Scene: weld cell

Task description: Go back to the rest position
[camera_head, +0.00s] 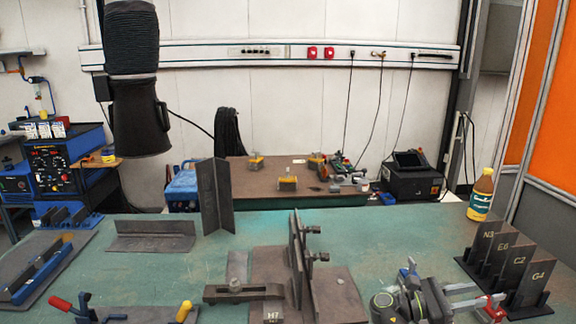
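My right gripper (484,295) is low at the right front, above the green table (390,235). Its two fingers point right and stand apart, with no held thing visible between them. A small red part (493,308) shows at the fingertips; I cannot tell whether it touches them. My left gripper is out of view.
A fixture with upright dark plates (297,262) stands at front centre, left of my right gripper. An angle piece (215,198) stands behind it. A yellow bottle (481,194) stands at the back right. A black hose hood (138,115) hangs upper left.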

